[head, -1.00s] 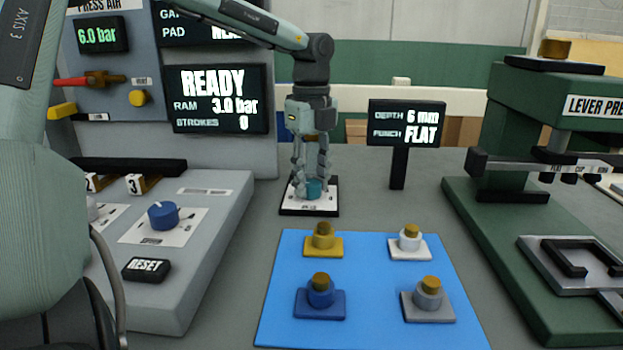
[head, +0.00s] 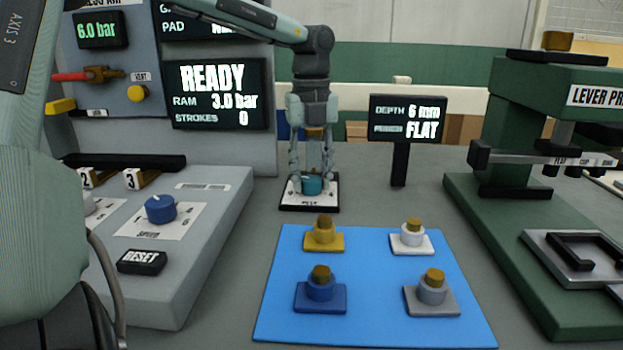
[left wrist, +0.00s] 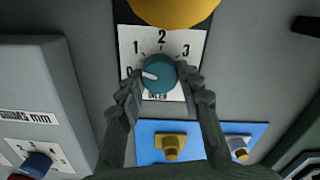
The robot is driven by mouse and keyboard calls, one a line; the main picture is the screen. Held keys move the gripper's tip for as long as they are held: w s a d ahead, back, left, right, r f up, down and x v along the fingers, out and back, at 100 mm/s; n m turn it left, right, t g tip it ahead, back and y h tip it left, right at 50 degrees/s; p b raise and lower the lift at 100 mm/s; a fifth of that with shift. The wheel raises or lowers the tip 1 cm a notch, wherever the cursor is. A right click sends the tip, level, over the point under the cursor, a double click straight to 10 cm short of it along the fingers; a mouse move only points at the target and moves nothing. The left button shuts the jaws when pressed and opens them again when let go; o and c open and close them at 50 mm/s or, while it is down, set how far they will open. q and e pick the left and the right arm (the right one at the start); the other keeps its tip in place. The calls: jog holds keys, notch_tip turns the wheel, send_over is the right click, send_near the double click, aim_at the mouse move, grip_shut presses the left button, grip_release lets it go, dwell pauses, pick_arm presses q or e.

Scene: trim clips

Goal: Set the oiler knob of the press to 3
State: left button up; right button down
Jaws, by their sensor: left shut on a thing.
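The oiler knob (head: 312,185) is a round teal knob on a small white plate (head: 290,203) with a black edge, at the back middle in the head view. In the left wrist view the knob (left wrist: 160,74) sits on a dial with 0, 1, 2 and 3. Its white pointer mark points left, close to 0. My left gripper (head: 312,183) points down over the knob. Its fingers (left wrist: 162,80) are shut on the knob's two sides. My right gripper is not in view.
A blue mat (head: 370,325) with several coloured knobbed blocks lies in front. A grey console (head: 215,215) with a blue knob (head: 160,209) and RESET button stands left. The green lever press (head: 520,240) is at right, a display (head: 407,119) behind. Bare table lies between.

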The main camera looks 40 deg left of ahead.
pick_arm(q)
jog(key=m, duration=0.2)
jog(key=shift+m, duration=0.4)
jog(key=m, duration=1)
jog(key=shift+a, duration=0.1)
jog(key=m, duration=0.3)
jog(key=shift+m, duration=0.3)
jog(key=m+p, duration=0.1)
jog(key=m, duration=0.2)
jog(key=shift+m, duration=0.3)
jog(key=m, duration=0.3)
jog(key=shift+a+m, duration=0.1)
jog(key=shift+m, duration=0.3)
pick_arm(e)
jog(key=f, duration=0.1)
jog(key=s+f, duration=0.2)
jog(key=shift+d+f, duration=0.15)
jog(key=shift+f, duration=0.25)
pick_arm(q)
jog(key=shift+m, duration=0.3)
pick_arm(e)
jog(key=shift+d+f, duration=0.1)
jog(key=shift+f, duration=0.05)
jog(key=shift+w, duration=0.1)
